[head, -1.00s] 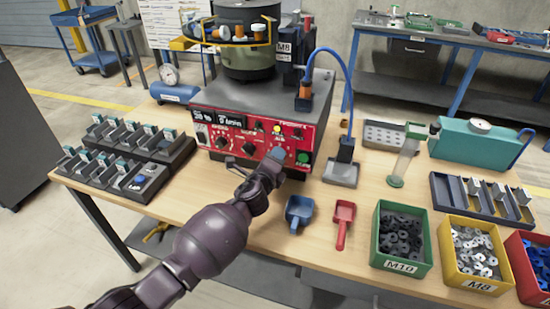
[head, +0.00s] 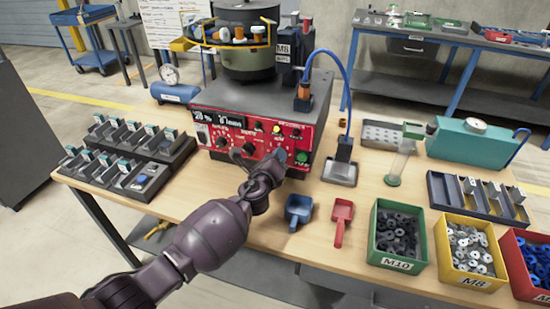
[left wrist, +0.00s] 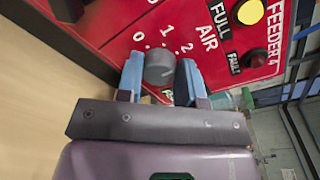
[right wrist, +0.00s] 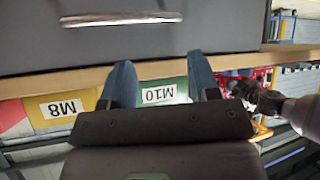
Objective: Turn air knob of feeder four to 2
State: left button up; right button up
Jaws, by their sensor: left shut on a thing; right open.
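The feeder four control box (head: 262,130) has a red front panel and stands on the wooden table. In the left wrist view its panel (left wrist: 120,22) reads FEEDER 4, AIR, FULL and FAULT. The grey air knob (left wrist: 160,68) has 0, 1 and 2 printed around it. My left gripper (left wrist: 161,80) is shut on this knob, with one blue finger on each side. Which number the knob points at is unclear. In the head view my left gripper (head: 277,158) hides the knob. My right gripper (right wrist: 162,85) is open and empty, near the table's front edge.
A green button (head: 302,157) and a yellow lamp (head: 277,129) are on the panel. A blue scoop (head: 298,210) and a red scoop (head: 342,220) lie in front. Green M10 (head: 398,264) and yellow M8 (head: 470,283) bins stand right. A dark tray rack (head: 150,180) stands left.

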pick_arm(q)
jog(key=o, duration=0.9)
